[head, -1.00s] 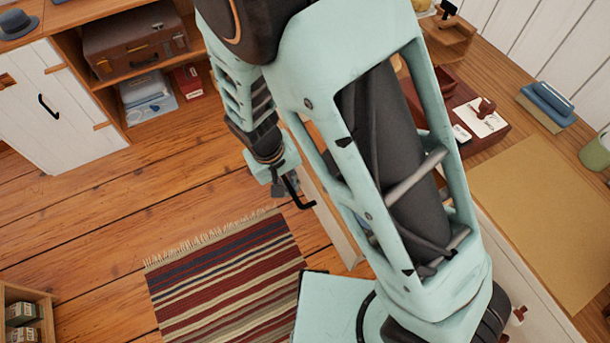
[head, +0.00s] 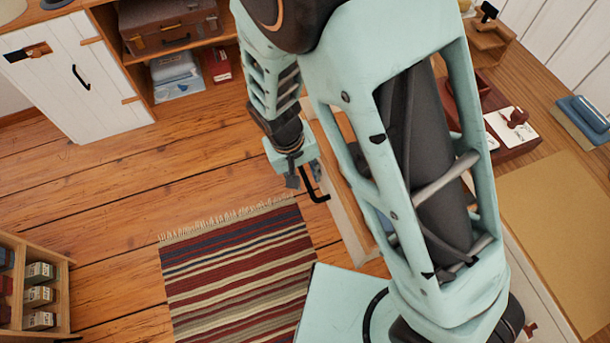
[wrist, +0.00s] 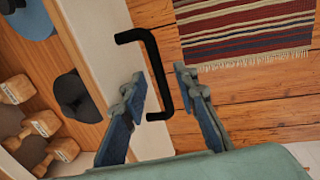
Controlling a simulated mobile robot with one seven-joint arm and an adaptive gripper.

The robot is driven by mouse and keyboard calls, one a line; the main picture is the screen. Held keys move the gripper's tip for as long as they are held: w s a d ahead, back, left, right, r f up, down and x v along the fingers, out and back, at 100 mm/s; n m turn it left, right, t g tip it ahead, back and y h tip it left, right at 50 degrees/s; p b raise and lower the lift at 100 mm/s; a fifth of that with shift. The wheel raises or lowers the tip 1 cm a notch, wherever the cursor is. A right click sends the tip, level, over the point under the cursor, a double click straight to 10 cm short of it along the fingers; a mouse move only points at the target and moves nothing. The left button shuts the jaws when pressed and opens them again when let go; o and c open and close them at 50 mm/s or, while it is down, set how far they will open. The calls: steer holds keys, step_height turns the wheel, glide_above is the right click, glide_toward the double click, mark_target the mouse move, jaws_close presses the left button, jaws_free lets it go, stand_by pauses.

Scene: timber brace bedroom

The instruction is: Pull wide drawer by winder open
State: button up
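The wide drawer's pale front (wrist: 105,50) stands out from the desk, and its inside shows in the wrist view, so the drawer is open. Its black bar handle (wrist: 158,75) lies between my fingers in that picture. My gripper (wrist: 161,80) is open, with a gap on both sides of the handle and no clear contact. In the head view my gripper (head: 293,182) is just left of the handle (head: 317,192), and my arm covers much of the drawer (head: 340,215). I cannot make out the winder.
In the drawer lie wooden stamp-like pieces (wrist: 45,123) and dark and blue round items. A striped rug (head: 235,270) lies on the plank floor in front. A white cabinet (head: 75,85) and small shelf (head: 65,290) stand left. The floor between is clear.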

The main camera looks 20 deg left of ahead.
step_height(320, 180, up, 12)
steer(key=s+a, duration=0.1)
steer(key=a, duration=0.1)
steer(key=shift+s, duration=0.15)
steer(key=shift+f, duration=0.15)
stand_by(0.3)
